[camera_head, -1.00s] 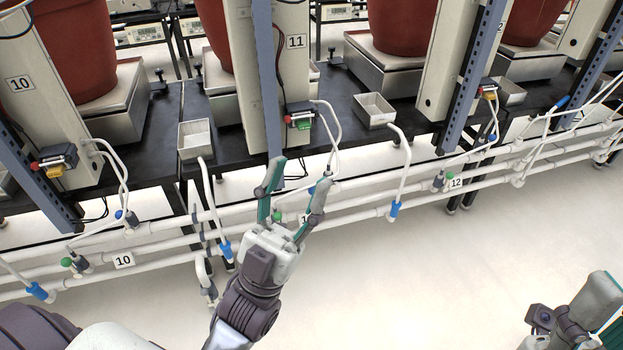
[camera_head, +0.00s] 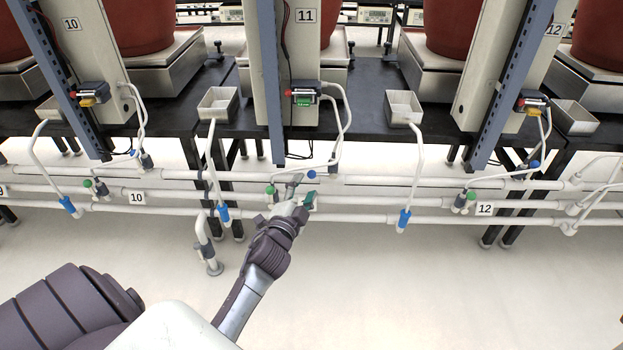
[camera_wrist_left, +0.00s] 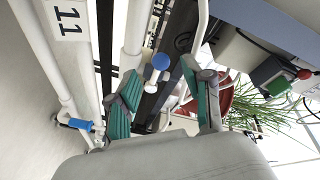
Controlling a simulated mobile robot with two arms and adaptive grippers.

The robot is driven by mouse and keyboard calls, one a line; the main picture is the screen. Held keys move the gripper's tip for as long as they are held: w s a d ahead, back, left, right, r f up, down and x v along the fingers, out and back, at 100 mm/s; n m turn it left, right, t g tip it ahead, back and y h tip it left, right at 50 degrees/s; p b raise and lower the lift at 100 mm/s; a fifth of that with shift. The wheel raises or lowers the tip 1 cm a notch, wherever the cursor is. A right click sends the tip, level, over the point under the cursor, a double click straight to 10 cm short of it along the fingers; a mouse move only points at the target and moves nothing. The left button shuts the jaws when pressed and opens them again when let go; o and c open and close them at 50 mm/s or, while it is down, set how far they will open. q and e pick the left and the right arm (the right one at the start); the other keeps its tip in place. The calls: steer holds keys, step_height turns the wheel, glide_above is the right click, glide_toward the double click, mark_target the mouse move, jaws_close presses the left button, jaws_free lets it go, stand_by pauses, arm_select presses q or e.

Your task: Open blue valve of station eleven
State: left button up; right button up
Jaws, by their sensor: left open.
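The blue valve of station eleven has a round blue knob (camera_head: 311,174) on the upper white pipe, below the post marked 11 (camera_head: 305,15). In the left wrist view the blue knob (camera_wrist_left: 161,61) shows just beyond the fingertips, between the two fingers, on a grey stem. My left gripper (camera_head: 302,188) is open and empty, just in front of and below the knob in the head view. Its green-padded fingers (camera_wrist_left: 163,84) stand apart in the left wrist view, and no contact with the knob is visible. My right gripper is out of view.
A green valve knob (camera_head: 270,189) sits close left of my left gripper. White pipes (camera_head: 370,199) run across the scene. The floor in front is clear.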

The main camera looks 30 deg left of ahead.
mark_target(310, 177)
arm_select(q)
steer(key=b+x, duration=0.1)
steer(key=x, duration=0.5)
steer(key=shift+w+b, duration=0.1)
steer(key=shift+b, duration=0.2)
steer(key=shift+c, duration=0.4)
steer(key=shift+r, duration=0.1)
jaws_close()
